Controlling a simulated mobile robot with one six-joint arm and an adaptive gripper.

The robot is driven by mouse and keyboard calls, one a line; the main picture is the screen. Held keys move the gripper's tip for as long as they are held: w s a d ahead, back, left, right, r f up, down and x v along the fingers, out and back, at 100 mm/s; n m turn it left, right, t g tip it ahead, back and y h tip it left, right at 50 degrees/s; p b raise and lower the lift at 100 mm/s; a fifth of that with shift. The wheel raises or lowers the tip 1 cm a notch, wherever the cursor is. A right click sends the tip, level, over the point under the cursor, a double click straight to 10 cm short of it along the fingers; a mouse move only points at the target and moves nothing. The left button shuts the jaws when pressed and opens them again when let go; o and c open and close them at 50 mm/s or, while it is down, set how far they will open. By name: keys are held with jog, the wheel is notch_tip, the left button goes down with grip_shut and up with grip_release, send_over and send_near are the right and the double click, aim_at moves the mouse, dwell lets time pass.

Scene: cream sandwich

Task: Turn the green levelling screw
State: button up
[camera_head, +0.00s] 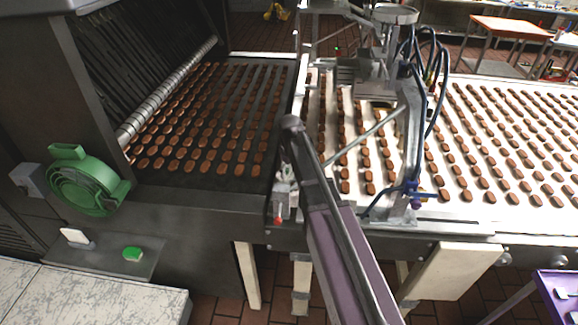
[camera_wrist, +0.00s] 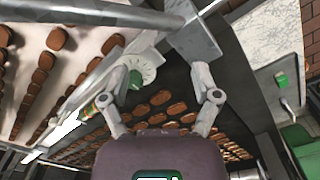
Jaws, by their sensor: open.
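A small green part (camera_wrist: 135,80), which looks like the levelling screw, shows in the wrist view against a pale round disc (camera_wrist: 148,62). My gripper (camera_wrist: 159,72) is open, with one finger on each side of the picture's middle. The green part lies between the fingers in the picture, close to the left one. I cannot tell whether that finger touches it. Nothing is held. In the head view my purple arm reaches up to the gap between the two belts, and I cannot make out the screw there.
Rows of brown biscuits lie on the dark belt (camera_head: 262,110) and the white belt (camera_head: 470,150). A metal frame with blue hoses (camera_head: 430,85) stands over the white belt. A green wheel (camera_head: 85,182) and a green button (camera_head: 132,254) are at the left.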

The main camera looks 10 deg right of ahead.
jog(key=s+f+m+b, duration=0.3)
jog(key=s+f+b, duration=0.6)
jog(key=f+b, duration=0.2)
jog(key=s+f+m+b, duration=0.2)
jog(key=s+f+b, duration=0.6)
jog(key=f+b, duration=0.3)
jog(key=shift+s+f+m, duration=0.35)
jog(key=shift+f+m, duration=0.05)
dwell(0.3)
dwell(0.4)
jog(key=s+r+p, duration=0.2)
jog(key=shift+s+d+r+m, duration=0.1)
jog(key=shift+s+r+m, duration=0.1)
jog(key=shift+r+m, duration=0.15)
jog(key=shift+c, duration=0.2)
dwell(1.5)
jog(key=shift+c, duration=1.4)
